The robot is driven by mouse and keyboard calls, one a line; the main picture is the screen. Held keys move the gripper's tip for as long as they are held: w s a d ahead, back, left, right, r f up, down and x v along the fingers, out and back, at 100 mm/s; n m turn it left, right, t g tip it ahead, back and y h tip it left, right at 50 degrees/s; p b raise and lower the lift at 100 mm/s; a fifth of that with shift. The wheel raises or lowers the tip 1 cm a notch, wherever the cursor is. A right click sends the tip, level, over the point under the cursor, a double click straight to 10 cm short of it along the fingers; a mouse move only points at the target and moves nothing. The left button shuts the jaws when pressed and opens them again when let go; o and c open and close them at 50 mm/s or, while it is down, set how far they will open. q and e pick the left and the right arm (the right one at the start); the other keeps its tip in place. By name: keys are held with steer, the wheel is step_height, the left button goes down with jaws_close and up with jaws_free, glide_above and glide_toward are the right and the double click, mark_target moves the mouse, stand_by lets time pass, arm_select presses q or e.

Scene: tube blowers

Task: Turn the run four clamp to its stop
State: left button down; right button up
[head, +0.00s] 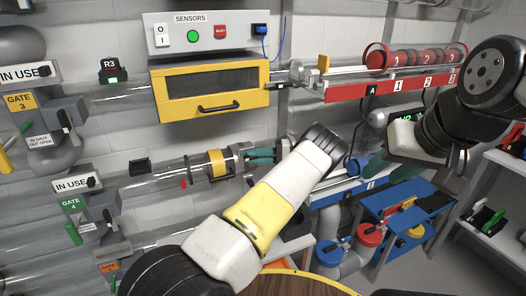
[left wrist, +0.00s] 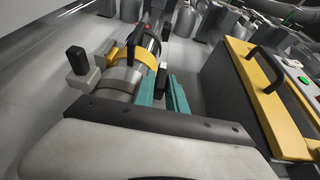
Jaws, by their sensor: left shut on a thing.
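The run four clamp (head: 240,160) sits on the clear run four tube (head: 165,178), beside a yellow band (head: 217,163). In the left wrist view the clamp's grey collar (left wrist: 118,82) and the yellow band (left wrist: 120,62) are close to my fingers. My left gripper (head: 262,156) has teal fingers and reaches to the clamp from the right. It also shows in the left wrist view (left wrist: 168,92), shut around the clamp's dark lever (left wrist: 161,77), which the fingers partly hide. My right gripper (head: 382,162) is at the right, mostly hidden by its own wrist; its jaws are unclear.
The sensors box (head: 205,32) and a yellow-framed cabinet (head: 212,90) hang above the clamp. Gate 4 (head: 76,206) is to the left. A red numbered rack (head: 395,85) is at upper right. A blue table (head: 425,202) stands behind, and a wooden round top (head: 290,285) is in front.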

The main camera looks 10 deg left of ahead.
arm_select(q)
steer(key=shift+f+y, duration=0.1)
steer(key=shift+y, duration=0.2)
steer(key=c, duration=1.5)
jaws_free()
steer(key=shift+o, duration=0.2)
steer(key=shift+d, duration=0.1)
steer(key=w+d, duration=0.1)
steer(key=d, duration=0.6)
steer(key=shift+w+d, duration=0.2)
steer(key=shift+w, duration=0.05)
